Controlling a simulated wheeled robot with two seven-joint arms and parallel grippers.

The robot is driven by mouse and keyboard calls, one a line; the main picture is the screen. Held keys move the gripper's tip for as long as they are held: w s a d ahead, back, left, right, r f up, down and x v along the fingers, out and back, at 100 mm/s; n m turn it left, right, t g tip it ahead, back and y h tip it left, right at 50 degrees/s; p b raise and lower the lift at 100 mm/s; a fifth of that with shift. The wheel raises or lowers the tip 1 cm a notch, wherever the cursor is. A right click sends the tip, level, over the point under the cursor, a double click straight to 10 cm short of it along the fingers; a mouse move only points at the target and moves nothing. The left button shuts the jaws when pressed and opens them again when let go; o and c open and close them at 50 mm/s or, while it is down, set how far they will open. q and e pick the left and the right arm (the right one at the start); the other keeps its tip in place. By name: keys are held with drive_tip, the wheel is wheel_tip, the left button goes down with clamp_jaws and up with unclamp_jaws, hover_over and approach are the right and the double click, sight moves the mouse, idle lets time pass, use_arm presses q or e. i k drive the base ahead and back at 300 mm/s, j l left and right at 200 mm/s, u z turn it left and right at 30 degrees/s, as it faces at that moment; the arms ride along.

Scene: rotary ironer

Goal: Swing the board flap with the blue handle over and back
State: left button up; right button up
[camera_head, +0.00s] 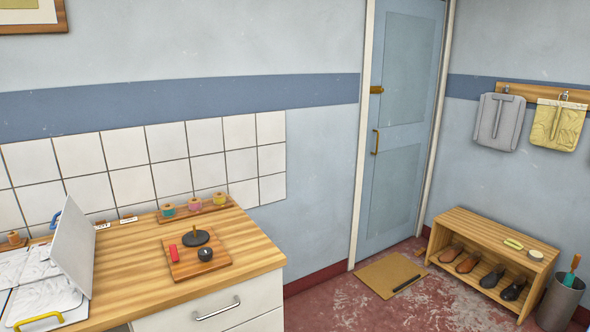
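The board flap (76,244) is a pale grey panel at the left of the counter. It stands raised and tilted, with its face toward the right. Its blue handle (55,219) shows at the upper left edge, partly behind the panel. White padded boards (42,290) lie flat around its base, and a yellow handle (35,319) sits at the front edge of one. The flap's hinge line is not clearly visible. Neither of my grippers is in view, and nothing holds the flap.
The wooden counter (135,265) holds a small board (193,268) with a red item and dark round pieces. A rack of spools (195,208) stands behind it. A tiled wall (128,148) backs the counter.

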sight(72, 250)
drive_tip(key=j, duration=0.55)
drive_tip(key=k+j, duration=0.15)
drive_tip(key=j, duration=1)
drive_tip(key=k, duration=0.05)
